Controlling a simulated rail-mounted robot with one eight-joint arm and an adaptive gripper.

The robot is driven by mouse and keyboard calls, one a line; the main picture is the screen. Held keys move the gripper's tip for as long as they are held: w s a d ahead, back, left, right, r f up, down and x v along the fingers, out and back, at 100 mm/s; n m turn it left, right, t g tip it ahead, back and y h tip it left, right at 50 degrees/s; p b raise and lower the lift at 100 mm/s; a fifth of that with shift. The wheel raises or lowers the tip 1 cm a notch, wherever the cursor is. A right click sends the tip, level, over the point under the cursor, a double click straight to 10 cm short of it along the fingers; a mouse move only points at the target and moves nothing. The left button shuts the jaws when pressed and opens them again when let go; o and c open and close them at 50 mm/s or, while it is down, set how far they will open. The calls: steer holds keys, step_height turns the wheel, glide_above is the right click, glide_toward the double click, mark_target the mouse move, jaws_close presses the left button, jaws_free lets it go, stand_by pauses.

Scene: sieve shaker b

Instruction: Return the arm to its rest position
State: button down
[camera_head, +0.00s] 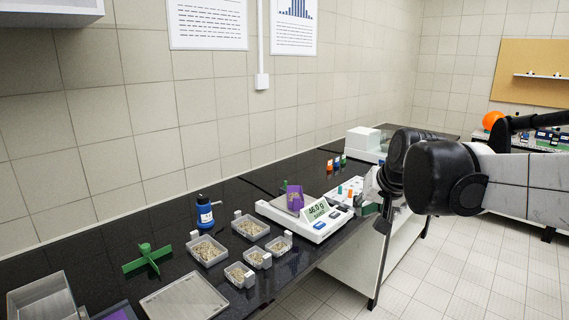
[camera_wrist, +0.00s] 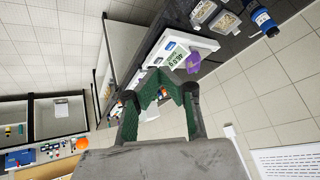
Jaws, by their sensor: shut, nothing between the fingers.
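My gripper (camera_wrist: 158,82) is in the middle of the wrist view, its green-padded fingers closed toward each other with nothing held. My black and white arm (camera_head: 450,180) reaches in from the right in the head view, above the bench's right end and the floor. It largely hides the gripper there. The gripper is in the air, apart from the bench items.
A white balance (camera_head: 318,231) with a lit display carries a purple container (camera_head: 294,197). Several grey trays of grains, a blue bottle (camera_head: 204,213) and a green cross-shaped stand (camera_head: 147,260) share the black bench (camera_head: 110,247). Open floor (camera_head: 470,270) lies at the right.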

steer(key=s+f+n, duration=0.1)
steer(key=s+f, duration=0.4)
steer(key=s, duration=0.7)
steer(key=s+d+f+h, duration=0.1)
steer(key=s+f, duration=0.4)
steer(key=s, duration=0.8)
steer(key=shift+d+n+b, duration=0.15)
steer(key=shift+n+b, duration=0.15)
steer(key=shift+n, duration=0.1)
